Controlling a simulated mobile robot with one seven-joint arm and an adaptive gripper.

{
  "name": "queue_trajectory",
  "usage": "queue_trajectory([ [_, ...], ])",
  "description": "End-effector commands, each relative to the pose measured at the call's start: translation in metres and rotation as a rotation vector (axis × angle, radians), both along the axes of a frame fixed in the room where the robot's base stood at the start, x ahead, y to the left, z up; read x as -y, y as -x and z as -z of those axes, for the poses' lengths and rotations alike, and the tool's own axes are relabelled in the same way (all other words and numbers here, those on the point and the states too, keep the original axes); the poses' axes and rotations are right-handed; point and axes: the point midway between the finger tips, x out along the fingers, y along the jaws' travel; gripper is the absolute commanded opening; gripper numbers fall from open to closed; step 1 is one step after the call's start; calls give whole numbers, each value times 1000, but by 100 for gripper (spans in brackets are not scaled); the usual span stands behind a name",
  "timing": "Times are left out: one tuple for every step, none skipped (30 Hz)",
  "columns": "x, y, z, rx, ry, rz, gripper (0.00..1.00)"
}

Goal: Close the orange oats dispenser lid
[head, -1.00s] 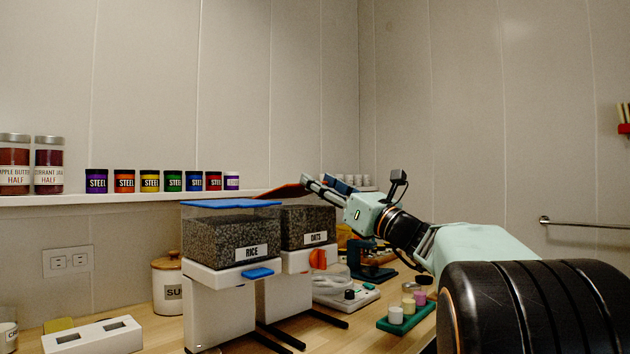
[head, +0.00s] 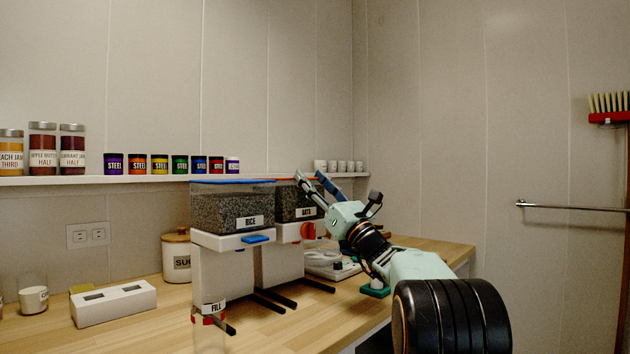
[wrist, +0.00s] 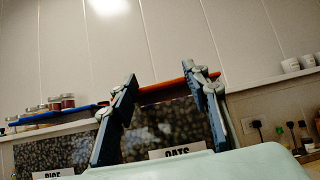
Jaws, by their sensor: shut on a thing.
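The oats dispenser (head: 289,202) stands behind the rice dispenser (head: 232,210), partly hidden by it. Its orange lid (head: 286,180) looks nearly level along the top of the dark, filled bin. In the wrist view the orange lid (wrist: 165,91) crosses between my two fingers, above the OATS label (wrist: 177,152). My gripper (head: 309,178) is at the lid's right part, its fingers well apart with the lid between them. Whether the lid is fully seated is hidden.
The rice dispenser's blue lid (head: 233,181) is level beside the oats bin. A shelf (head: 140,180) with jars and tins runs behind. A sugar canister (head: 177,257) and a white block (head: 114,304) stand at left. The front counter is mostly clear.

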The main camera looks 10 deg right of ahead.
Motion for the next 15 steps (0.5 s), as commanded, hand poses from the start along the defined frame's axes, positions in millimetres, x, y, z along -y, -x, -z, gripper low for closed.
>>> queue_trajectory([
  [0, 0, -3, 9, -4, -2, 0],
  [-1, 0, -3, 10, -5, -2, 0],
  [-1, -1, -3, 11, -5, -2, 0],
  [-1, -1, -3, 12, -5, -1, 0],
  [-1, -1, -3, 12, -5, -1, 0],
  [-1, -1, -3, 13, -5, -2, 0],
  [-1, -1, -3, 13, -5, -2, 0],
  [-1, -1, -3, 14, -4, -1, 0],
  [-1, -1, -3, 14, -4, -1, 0],
  [-1, -1, -3, 14, -4, -1, 0],
  [-1, -1, -3, 14, -4, -1, 0],
  [-1, -1, -3, 14, -4, -1, 0],
  [-1, -1, -3, 14, -4, -1, 0],
  [-1, -1, -3, 14, -4, -1, 0],
  [-1, -1, -3, 13, -3, -1, 44],
])
